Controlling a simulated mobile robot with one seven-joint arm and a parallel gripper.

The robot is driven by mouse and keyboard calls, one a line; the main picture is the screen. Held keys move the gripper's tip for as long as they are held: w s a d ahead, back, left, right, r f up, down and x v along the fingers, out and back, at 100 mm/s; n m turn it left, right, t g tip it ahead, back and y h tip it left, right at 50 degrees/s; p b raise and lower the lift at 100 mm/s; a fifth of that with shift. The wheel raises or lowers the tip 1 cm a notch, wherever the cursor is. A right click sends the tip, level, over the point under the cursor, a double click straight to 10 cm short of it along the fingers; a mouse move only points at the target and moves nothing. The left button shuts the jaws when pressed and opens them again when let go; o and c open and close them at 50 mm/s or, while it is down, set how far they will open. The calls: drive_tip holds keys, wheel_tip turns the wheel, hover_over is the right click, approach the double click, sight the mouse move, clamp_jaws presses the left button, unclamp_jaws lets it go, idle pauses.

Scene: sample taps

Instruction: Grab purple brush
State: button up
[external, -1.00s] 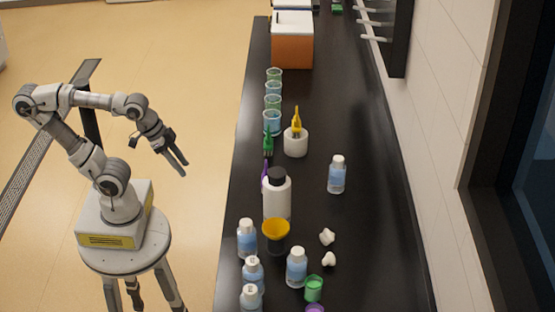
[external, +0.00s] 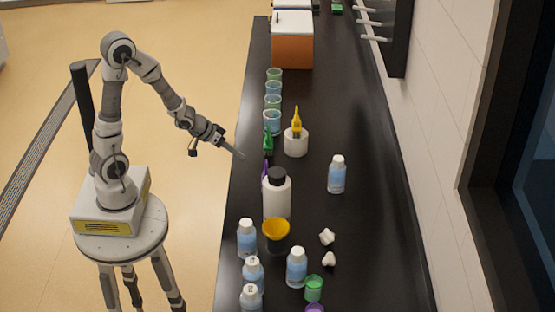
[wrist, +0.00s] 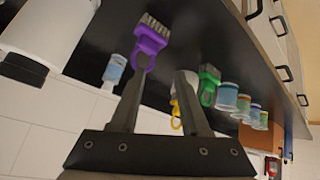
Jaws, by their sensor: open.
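The purple brush (external: 265,168) lies on the black bench, mostly hidden behind the white bottle in the external view. In the wrist view the purple brush (wrist: 150,42) shows clearly, with pale bristles at the top and a looped handle below. My gripper (external: 241,155) is open and empty at the bench's left edge, just left of the brush. In the wrist view the two fingers of my gripper (wrist: 160,78) are spread, and the brush appears beyond the left fingertip, apart from it as far as I can tell.
A white bottle with a black cap (external: 277,197) stands close to the brush. The bench's right side (external: 370,235) is mostly clear.

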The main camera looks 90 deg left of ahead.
wheel_tip(320, 180, down, 4)
drive_tip(key=s+n+t+h+p, duration=0.2)
drive_tip(key=n+t+h+p, duration=0.15)
drive_tip(key=n, duration=0.35)
drive_tip(key=w+f+n+t+b, duration=0.1)
drive_tip(key=w+n+t+b, duration=0.3)
drive_tip(key=w, duration=1.1)
drive_tip(key=shift+w+a+f+y+b, duration=0.15)
drive_tip(key=shift+a+f+y+b, duration=0.25)
drive_tip(key=shift+b, duration=0.45)
drive_tip(key=shift+r, duration=0.1)
drive_tip(key=shift+c, duration=0.2)
